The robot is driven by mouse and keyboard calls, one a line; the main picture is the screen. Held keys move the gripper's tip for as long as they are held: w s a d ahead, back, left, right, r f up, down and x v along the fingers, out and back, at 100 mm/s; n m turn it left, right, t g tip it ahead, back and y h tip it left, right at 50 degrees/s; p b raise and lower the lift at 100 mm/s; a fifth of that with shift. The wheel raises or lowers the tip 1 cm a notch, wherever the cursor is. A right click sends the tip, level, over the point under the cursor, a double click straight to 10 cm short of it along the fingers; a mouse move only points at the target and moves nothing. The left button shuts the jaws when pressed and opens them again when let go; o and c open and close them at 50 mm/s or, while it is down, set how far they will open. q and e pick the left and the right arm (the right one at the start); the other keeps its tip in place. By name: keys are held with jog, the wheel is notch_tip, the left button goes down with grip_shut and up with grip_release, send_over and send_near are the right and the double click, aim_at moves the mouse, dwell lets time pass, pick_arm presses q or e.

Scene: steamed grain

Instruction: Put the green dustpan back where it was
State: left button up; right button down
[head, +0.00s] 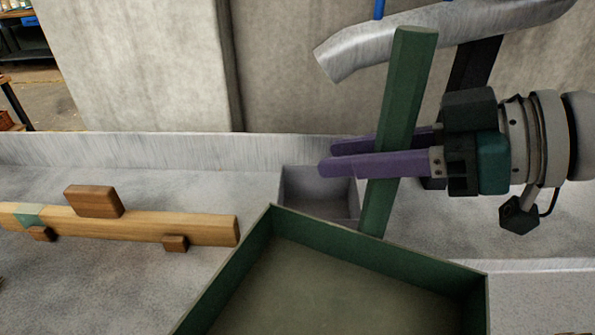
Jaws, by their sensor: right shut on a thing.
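The green dustpan (340,285) fills the lower middle of the head view, its open pan facing up toward me. Its dark green handle (402,85) rises upright and slightly tilted from the pan's back edge. My right gripper (345,155) comes in from the right. Its purple fingers are shut around the handle, about midway up. The lower edge of the pan runs out of the picture, so I cannot tell whether it rests on anything. My left gripper is not in view.
A small grey open box (318,195) stands behind the pan on a grey stone surface (140,290). A wooden bar (150,222) with small blocks lies at the left. A metal spout (440,30) hangs at the top right, close to the handle's top. A concrete wall (140,70) stands behind.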

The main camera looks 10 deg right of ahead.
notch_tip(320, 180, down, 12)
jog(key=b, duration=0.4)
jog(key=shift+f, duration=0.15)
jog(key=c, duration=0.6)
grip_release()
jog(key=shift+c, duration=0.2)
jog(key=shift+s+d+r, duration=0.15)
jog(key=shift+d+r, duration=0.1)
jog(key=shift+r, duration=0.05)
jog(key=p, duration=0.1)
send_near(347, 238)
jog(key=shift+w+d+f, duration=0.2)
jog(key=shift+d+f, duration=0.15)
jog(key=shift+d, duration=0.1)
jog(key=shift+w+d+f, duration=0.2)
jog(key=shift+d+f, duration=0.15)
jog(key=shift+d, duration=0.15)
